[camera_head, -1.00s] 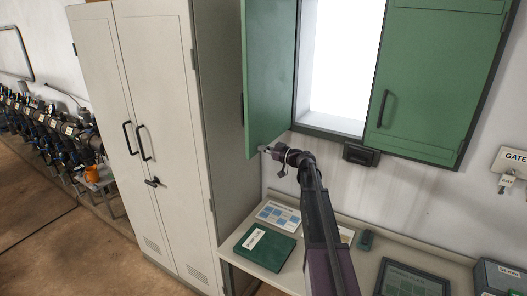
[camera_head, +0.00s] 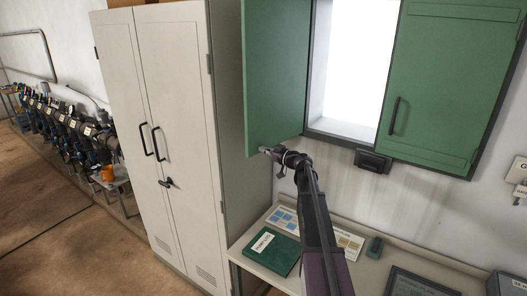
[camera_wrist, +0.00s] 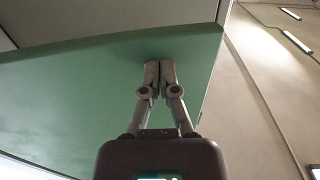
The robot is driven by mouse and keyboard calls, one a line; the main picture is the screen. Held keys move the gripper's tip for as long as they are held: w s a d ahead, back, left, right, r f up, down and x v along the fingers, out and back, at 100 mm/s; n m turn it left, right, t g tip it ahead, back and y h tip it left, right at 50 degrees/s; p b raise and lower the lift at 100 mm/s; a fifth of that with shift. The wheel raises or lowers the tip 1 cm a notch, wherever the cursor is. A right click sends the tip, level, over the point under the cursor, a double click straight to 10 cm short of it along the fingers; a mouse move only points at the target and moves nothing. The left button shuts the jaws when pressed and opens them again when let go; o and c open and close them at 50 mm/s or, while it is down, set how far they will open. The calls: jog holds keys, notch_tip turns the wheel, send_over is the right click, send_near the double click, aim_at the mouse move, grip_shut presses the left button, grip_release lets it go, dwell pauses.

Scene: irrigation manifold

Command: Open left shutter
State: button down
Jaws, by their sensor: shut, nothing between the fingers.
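The left shutter (camera_head: 270,75) is a green panel swung out from the window, standing open toward the tall cabinet at its left. The right shutter (camera_head: 435,85) is green too and lies across the right side of the opening, with a dark handle. My gripper (camera_head: 265,150) is at the lower edge of the left shutter. In the wrist view, my gripper (camera_wrist: 160,66) has its fingers together with nothing between them, in front of the green shutter panel (camera_wrist: 85,90). I cannot tell whether the fingertips touch it. The left shutter's handle is hidden in both current views.
A tall pale cabinet (camera_head: 165,110) stands close to the left shutter. Below the window, a desk (camera_head: 247,262) holds a green binder (camera_head: 272,250), printed sheets (camera_head: 348,243) and a dark-framed board (camera_head: 420,286). A dark box (camera_head: 373,161) is on the wall under the sill.

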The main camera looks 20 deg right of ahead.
jog(key=shift+s+d, duration=0.15)
jog(key=shift+d, duration=0.05)
jog(key=s+a+v, duration=0.1)
jog(key=a+v, duration=0.1)
jog(key=v, duration=1.1)
jog(key=shift+s, duration=0.25)
jog(key=shift+d, duration=0.1)
jog(key=shift+w, duration=0.1)
